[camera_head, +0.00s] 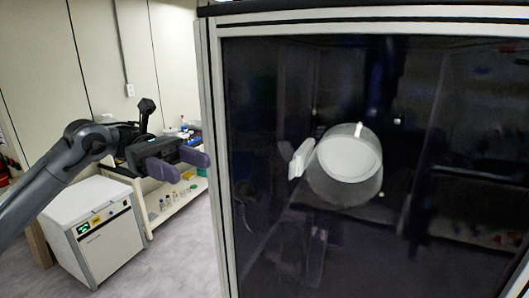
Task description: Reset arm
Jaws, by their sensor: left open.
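My left arm comes in from the left edge. My left gripper (190,167) is open and empty, with its two purple-grey fingers apart. It hangs in the air left of a tall cabinet (208,120) with a pale frame and a dark glossy front. A clear round cylinder with a white disc face (349,160) sticks out from that front. A white handle-like piece (300,158) is at its left side. The gripper is clear of both in the picture. My right gripper is out of view.
A white box-shaped machine (105,245) with a small lit display stands on the floor at lower left. Behind the gripper, a low shelf unit (150,222) holds several small bottles (170,197). Grey floor (180,265) lies open between the machine and the cabinet.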

